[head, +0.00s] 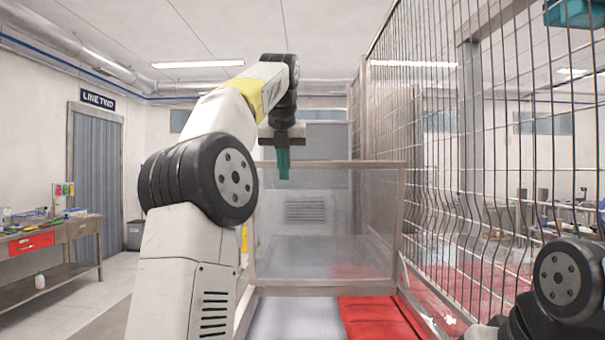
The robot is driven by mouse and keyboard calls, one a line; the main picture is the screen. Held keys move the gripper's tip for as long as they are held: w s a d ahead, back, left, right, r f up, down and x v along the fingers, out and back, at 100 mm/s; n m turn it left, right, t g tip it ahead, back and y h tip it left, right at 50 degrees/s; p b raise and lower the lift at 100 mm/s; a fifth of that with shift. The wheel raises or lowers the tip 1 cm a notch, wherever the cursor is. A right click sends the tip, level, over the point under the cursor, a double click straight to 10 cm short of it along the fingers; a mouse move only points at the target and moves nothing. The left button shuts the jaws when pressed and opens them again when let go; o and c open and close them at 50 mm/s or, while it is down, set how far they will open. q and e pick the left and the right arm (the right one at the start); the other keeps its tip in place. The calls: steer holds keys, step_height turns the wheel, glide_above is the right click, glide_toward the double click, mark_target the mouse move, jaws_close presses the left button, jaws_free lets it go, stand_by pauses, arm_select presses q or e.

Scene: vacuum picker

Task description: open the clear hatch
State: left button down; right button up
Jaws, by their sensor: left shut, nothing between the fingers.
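The clear hatch (335,235) is a see-through panel in a pale frame, standing upright ahead of me at the centre of the head view. Its top rail runs level across the picture. My left gripper (283,171) hangs over the left part of that rail, with its teal fingers pointing down and together, and nothing shows between them. The fingertips overlap the rail in the picture; I cannot tell whether they touch it.
A tall wire mesh fence (475,150) runs along the right. Below the hatch lie a pale ribbed surface (300,318) and a red surface (378,318). A workbench (55,235) with a red drawer stands far left, with open floor in front.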

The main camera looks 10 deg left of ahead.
arm_select(q)
steer(key=s+d+r, duration=0.1)
steer(key=s+r, duration=0.1)
steer(key=s, duration=0.5)
steer(key=s+d+r, duration=0.2)
steer(key=s, duration=0.5)
steer(key=s+d+f+n+h, duration=0.1)
steer(key=s+f+n, duration=0.4)
steer(key=f+n, duration=0.6)
steer(key=s+d+f+n+h, duration=0.1)
steer(key=s+f+n, duration=0.4)
steer(key=f+n, duration=0.6)
steer(key=s+d+f+n+h, duration=0.1)
steer(key=s+f+n, duration=0.5)
steer(key=f+n, duration=0.5)
steer(key=shift+d+f, duration=0.3)
steer(key=shift+f, duration=0.4)
